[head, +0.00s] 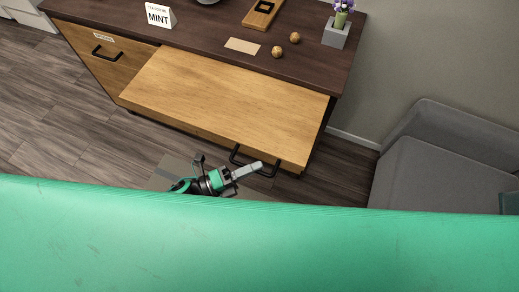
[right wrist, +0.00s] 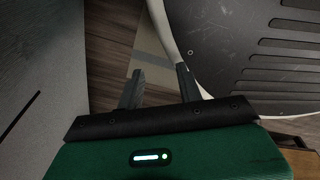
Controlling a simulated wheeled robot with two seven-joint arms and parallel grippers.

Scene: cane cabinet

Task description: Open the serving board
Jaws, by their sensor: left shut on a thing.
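The serving board (head: 225,98) is a light wooden slab in the head view. It is out from under the dark top of the cabinet (head: 205,35), with a wide stretch of its surface showing. Its black bar handle (head: 236,156) is on its front edge, toward the right. My left gripper (head: 258,168) is at this handle and shut on it; the fingers hide part of the bar. My right gripper (right wrist: 160,78) shows in the right wrist view with its two dark fingers apart and nothing between them.
On the cabinet top are a MINT sign (head: 159,16), two small wooden balls (head: 278,52), a card (head: 242,46) and a flower pot (head: 336,34). A drawer front with a black handle (head: 104,53) is at left. A grey sofa (head: 440,165) stands at right.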

